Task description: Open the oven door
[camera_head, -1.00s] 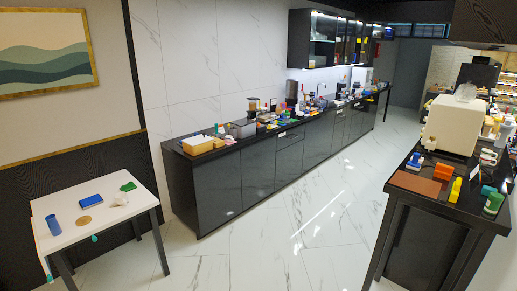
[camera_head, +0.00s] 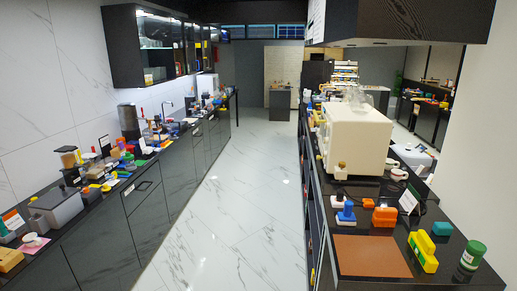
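A cream, box-shaped appliance that looks like the oven (camera_head: 362,146) stands on the dark right-hand counter (camera_head: 440,272). A broad plain side of it faces me, and its narrow-looking left side faces the aisle. A door or handle cannot be made out clearly at this size, so I cannot tell whether the door is open or shut. A clear, glass-like object (camera_head: 357,101) sits on its top. Neither of my grippers shows in the view.
On the right counter, nearer me, are a brown board (camera_head: 370,256), orange blocks (camera_head: 384,216), a yellow block (camera_head: 422,252) and a green canister (camera_head: 472,255). A cluttered dark counter (camera_head: 150,215) runs along the left. The marble-floored aisle (camera_head: 235,200) between is clear.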

